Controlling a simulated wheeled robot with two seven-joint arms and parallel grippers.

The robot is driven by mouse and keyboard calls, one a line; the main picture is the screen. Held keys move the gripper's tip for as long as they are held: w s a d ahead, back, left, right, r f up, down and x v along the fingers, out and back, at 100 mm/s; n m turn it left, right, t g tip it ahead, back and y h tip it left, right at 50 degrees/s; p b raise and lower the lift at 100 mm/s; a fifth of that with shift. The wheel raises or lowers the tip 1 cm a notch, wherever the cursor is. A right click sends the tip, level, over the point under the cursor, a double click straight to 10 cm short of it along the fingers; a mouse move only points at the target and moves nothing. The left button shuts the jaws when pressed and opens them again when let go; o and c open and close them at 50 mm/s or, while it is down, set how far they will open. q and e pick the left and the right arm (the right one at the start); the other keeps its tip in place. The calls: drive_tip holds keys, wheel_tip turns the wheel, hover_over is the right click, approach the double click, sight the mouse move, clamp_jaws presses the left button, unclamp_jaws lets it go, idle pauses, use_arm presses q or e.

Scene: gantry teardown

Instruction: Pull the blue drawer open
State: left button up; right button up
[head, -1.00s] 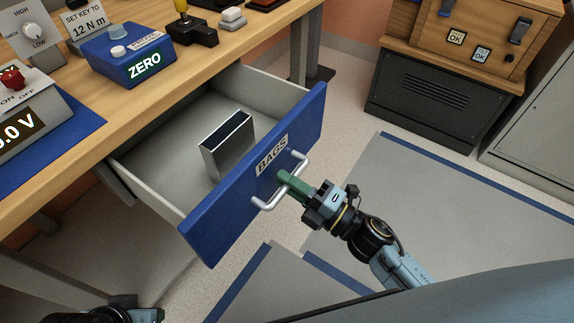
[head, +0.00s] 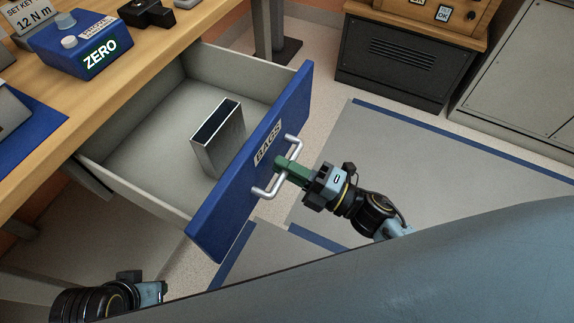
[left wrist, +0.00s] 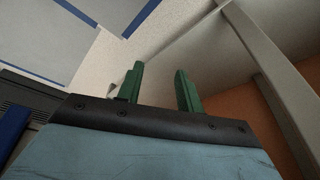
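The blue drawer (head: 225,200) labelled BAGS stands well out from under the wooden bench. Its grey inside shows, with an open-topped metal box (head: 218,140) standing in it. My right gripper (head: 281,169) is at the silver bar handle (head: 264,192) on the drawer front, its green fingers closed around the middle of the bar. My left gripper shows in the left wrist view (left wrist: 160,88) with its two green fingers apart and nothing between them. In the head view only part of my left arm shows at the bottom left, away from the drawer.
The wooden bench (head: 110,103) carries a blue ZERO device (head: 85,45) and other instruments. A dark vented cabinet (head: 400,75) and a grey cabinet (head: 520,85) stand at the back right. Grey mats with blue edges (head: 400,165) lie on the open floor.

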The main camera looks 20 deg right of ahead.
drive_tip(key=o, duration=0.3)
